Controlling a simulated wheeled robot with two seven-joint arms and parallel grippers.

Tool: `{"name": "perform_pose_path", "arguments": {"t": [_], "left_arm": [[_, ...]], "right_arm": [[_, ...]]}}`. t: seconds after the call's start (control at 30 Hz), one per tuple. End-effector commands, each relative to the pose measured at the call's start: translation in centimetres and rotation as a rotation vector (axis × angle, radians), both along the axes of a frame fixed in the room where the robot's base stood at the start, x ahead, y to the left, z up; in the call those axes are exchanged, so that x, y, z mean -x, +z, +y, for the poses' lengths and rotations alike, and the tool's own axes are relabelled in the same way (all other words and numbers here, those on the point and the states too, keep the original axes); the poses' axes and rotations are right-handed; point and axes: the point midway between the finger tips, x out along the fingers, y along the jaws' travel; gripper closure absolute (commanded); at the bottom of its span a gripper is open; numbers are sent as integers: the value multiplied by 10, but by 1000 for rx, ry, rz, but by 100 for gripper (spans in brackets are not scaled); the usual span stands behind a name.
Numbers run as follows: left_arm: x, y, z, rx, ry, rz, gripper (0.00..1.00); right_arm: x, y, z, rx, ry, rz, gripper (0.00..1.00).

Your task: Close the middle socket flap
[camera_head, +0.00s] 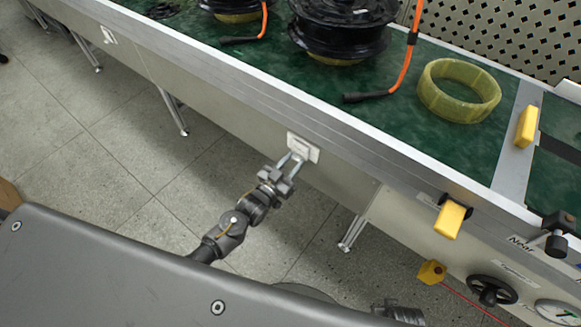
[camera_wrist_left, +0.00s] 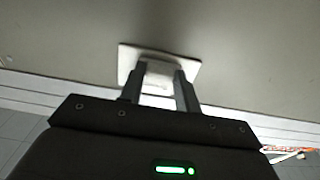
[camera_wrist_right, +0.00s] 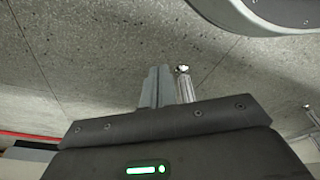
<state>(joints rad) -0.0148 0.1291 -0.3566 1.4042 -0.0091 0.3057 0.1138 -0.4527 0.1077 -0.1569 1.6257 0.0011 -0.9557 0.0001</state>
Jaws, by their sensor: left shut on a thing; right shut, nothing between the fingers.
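The middle socket (camera_head: 303,147) is a white square plate on the bench's front panel. My left gripper (camera_head: 291,163) reaches up to it from the lower left. In the left wrist view, the white plate (camera_wrist_left: 187,68) lies behind the fingertips, and the pale socket flap (camera_wrist_left: 159,72) sits between the two fingers, which are shut on it. The flap's exact angle is hard to tell. My right gripper (camera_wrist_right: 157,88) is shut and empty over the floor, away from the socket.
Another white socket (camera_head: 108,35) sits far left on the panel. On the green bench top are black hub motors (camera_head: 340,30) with orange cables and a yellow ring (camera_head: 459,90). Yellow boxes (camera_head: 450,219) and a black handwheel (camera_head: 491,290) are at the right.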

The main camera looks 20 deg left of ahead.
Motion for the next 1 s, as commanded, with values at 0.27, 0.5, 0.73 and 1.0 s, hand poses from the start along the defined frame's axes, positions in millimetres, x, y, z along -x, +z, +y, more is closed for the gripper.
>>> {"name": "perform_pose_path", "arguments": {"t": [0.27, 0.5, 0.73, 1.0], "left_arm": [[-4, -3, 0, 17, 3, -44, 90], [-5, -2, 0, 22, 3, -57, 90], [-5, -1, 0, 23, 3, -59, 90], [-4, -2, -1, 22, 2, -58, 49]], "right_arm": [[-14, 31, 5, -8, -5, -21, 100], [-16, 39, 5, -8, -6, -25, 100], [-17, 40, 5, -8, -6, -26, 100], [-16, 40, 6, -9, -6, -25, 100]]}}
